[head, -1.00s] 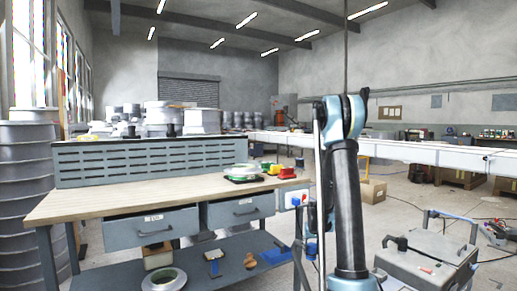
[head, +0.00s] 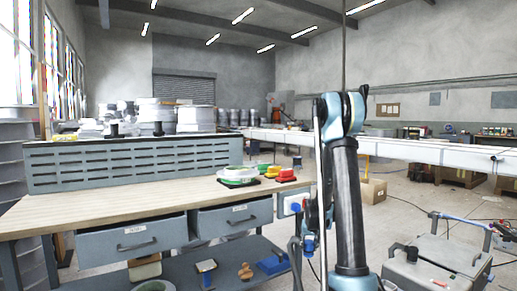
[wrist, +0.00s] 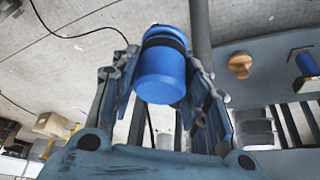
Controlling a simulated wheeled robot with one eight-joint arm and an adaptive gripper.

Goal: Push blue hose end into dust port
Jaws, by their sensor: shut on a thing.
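The blue hose end (wrist: 161,72) is a short blue cylinder with a black band, between the two fingers of my gripper (wrist: 163,92) in the wrist view. The fingers are shut on it from both sides. In the head view my gripper (head: 308,228) hangs low beside my arm, near the right end of the workbench; blue parts show there, small and partly hidden by the arm. I cannot make out the dust port for certain. A grey case (head: 437,268) at the lower right carries a short black stub (head: 412,254), which may be a port.
The workbench (head: 110,215) stands at left with drawers and a lower shelf. A blue socket (head: 295,206) is on its right end. A cardboard box (head: 372,191) stands behind my arm. Cables cross the open floor at right.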

